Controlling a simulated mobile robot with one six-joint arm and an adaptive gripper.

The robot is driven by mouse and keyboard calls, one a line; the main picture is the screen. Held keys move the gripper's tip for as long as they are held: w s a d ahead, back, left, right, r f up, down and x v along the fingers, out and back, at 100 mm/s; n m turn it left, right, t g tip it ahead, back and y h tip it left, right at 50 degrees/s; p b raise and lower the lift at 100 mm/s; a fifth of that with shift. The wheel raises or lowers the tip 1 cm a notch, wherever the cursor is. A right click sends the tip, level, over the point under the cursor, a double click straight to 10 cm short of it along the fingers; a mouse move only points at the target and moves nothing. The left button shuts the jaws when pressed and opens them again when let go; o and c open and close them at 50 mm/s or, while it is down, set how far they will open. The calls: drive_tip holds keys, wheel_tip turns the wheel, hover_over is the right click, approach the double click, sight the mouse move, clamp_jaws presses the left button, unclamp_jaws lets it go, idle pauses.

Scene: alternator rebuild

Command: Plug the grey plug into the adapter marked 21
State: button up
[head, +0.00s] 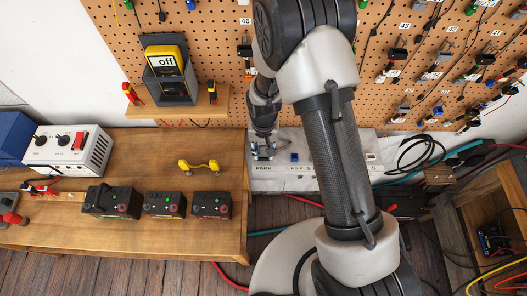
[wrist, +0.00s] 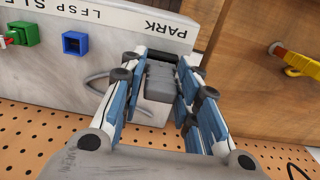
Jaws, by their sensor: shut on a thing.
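My gripper (wrist: 163,66) is shut on the grey plug (wrist: 160,80), which sits between its two blue-and-white fingers in the wrist view. A grey cable loops out to the left of the plug. In the head view my gripper (head: 263,150) is at the far edge of the bench, by the white panel; the plug is too small to make out there. In the wrist view the plug is in front of the white panel (wrist: 105,22), close to its PARK label; I cannot tell whether they touch. I cannot read a 21 on any adapter.
Blue (wrist: 75,43) and green (wrist: 25,33) sockets are on the panel. A yellow connector (head: 198,166) and several black boxes (head: 164,204) lie on the wooden bench (head: 130,240). The pegboard (head: 215,50) behind carries numbered hanging leads. A black cable (head: 420,150) coils at right.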

sight(263, 146)
drive_tip(key=shift+r+p, duration=0.85)
drive_tip(key=shift+r, duration=0.6)
drive_tip(key=shift+r+p, duration=0.35)
drive_tip(key=shift+r, duration=0.2)
wheel_tip(263, 146, up, 14)
drive_tip(key=p, duration=0.9)
drive_tip(key=d+b, duration=0.2)
drive_tip(key=d, duration=1.5)
drive_tip(key=f+b, duration=0.2)
drive_tip(key=f, duration=0.1)
drive_tip(key=f+b, duration=0.2)
drive_tip(key=shift+s+d+f, duration=0.15)
drive_tip(key=shift+s+d, duration=0.05)
drive_tip(key=shift+s, duration=0.1)
drive_tip(key=shift+d+f, duration=0.1)
drive_tip(key=shift+f, duration=0.3)
drive_tip(key=shift+f+b, duration=1.1)
drive_tip(key=shift+b, duration=0.3)
drive_tip(key=o, duration=0.9)
